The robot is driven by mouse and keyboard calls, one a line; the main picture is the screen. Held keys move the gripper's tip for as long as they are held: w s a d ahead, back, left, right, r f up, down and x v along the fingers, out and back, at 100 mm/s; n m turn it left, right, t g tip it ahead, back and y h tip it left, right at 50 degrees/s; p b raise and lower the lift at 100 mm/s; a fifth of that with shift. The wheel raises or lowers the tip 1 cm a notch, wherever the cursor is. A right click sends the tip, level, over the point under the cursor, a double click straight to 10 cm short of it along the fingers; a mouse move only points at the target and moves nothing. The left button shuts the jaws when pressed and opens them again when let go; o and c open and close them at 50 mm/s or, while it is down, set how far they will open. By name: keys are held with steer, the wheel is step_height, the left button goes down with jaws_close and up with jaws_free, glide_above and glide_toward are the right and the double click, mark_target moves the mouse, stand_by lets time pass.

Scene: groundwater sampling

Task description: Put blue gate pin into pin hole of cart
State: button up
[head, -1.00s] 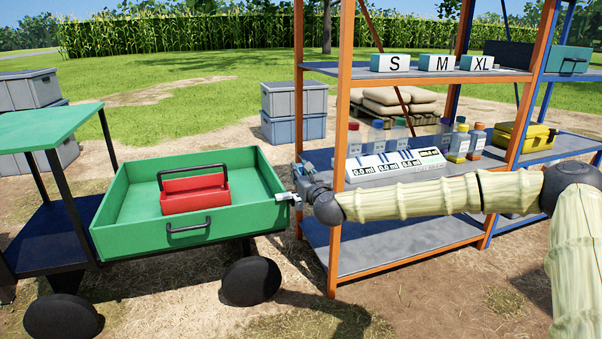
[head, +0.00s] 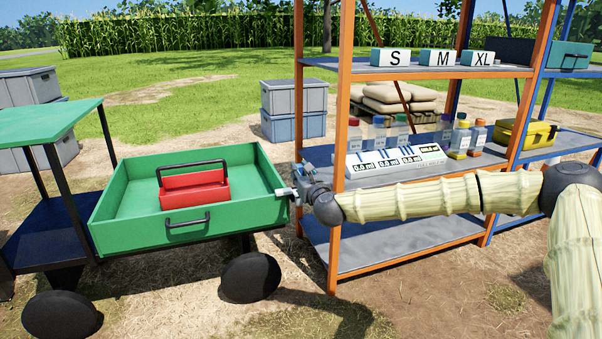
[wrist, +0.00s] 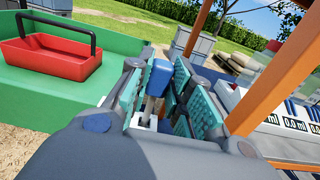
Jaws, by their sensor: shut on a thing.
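The cart (head: 140,235) stands at the left with a green tray bed. It also shows in the wrist view (wrist: 40,110). My gripper (head: 287,193) is at the cart's right edge, close to the bed wall. In the wrist view, my gripper (wrist: 157,98) is shut on the blue gate pin (wrist: 160,76), whose blue end stands between the teal finger pads. A small whitish part shows below the blue end, partly hidden by the fingers. The pin hole cannot be made out, and I cannot tell whether the pin touches the cart.
A red toolbox (head: 195,189) sits in the cart bed. An orange-framed shelf (head: 343,120) stands just right of my gripper, with bottles and a white display rack (head: 395,162) on it.

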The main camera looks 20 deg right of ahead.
steer(key=shift+f+b, duration=2.1)
steer(key=shift+f, duration=0.55)
steer(key=o, duration=1)
steer(key=shift+s, duration=0.1)
steer(key=s, duration=1.1)
steer(key=shift+s+d, duration=0.25)
steer(key=shift+s, duration=0.15)
